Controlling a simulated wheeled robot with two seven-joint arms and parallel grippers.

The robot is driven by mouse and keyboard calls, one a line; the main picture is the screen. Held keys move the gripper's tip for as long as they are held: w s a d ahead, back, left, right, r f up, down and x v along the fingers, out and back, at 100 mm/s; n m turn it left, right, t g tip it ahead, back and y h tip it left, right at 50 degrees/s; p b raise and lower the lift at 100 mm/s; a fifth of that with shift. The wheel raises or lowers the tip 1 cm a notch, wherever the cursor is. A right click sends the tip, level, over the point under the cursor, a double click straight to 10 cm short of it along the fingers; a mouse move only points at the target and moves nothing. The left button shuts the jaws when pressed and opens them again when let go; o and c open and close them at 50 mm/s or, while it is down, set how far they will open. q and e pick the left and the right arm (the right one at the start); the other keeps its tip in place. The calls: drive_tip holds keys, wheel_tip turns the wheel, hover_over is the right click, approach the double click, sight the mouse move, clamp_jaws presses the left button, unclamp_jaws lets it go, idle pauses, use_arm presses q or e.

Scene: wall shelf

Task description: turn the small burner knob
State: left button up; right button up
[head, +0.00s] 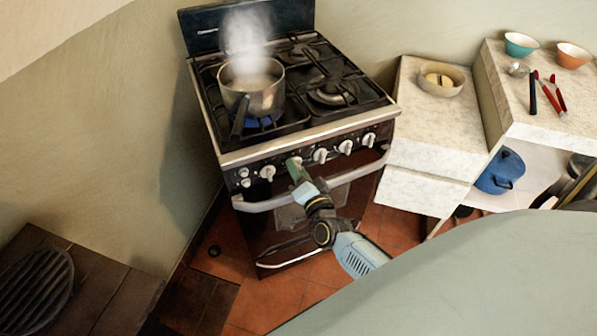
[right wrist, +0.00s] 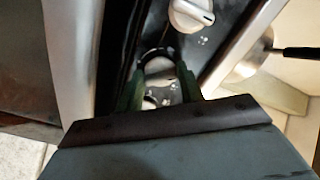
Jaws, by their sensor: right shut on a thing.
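The stove (head: 300,140) has a row of pale burner knobs along its dark front panel. My right gripper (head: 295,166) is at this panel, on the second large knob from the left. In the right wrist view its two green fingers (right wrist: 162,85) stand on either side of a pale knob (right wrist: 159,67) and are shut on it. The fingers partly hide this knob. A neighbouring knob (right wrist: 191,15) is free; in the head view, free knobs show on the left (head: 267,172) and right (head: 320,155). My left gripper is not in view.
A steaming pot (head: 262,98) stands over a blue flame on the front left burner, its handle toward the front. The oven handle bar (head: 345,176) runs below the knobs, close to my right arm. A counter (head: 435,135) with a bowl (head: 441,80) adjoins on the right.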

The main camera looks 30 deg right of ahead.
drive_tip(key=m+b, duration=0.1)
drive_tip(key=m, duration=0.6)
drive_tip(key=shift+r, duration=0.1)
idle(0.5)
drive_tip(key=o, duration=1)
drive_tip(key=shift+s, duration=0.1)
drive_tip(key=s, duration=0.4)
drive_tip(key=s+a, duration=0.1)
drive_tip(key=s, duration=0.3)
drive_tip(key=s+a, duration=0.1)
drive_tip(key=s, duration=0.4)
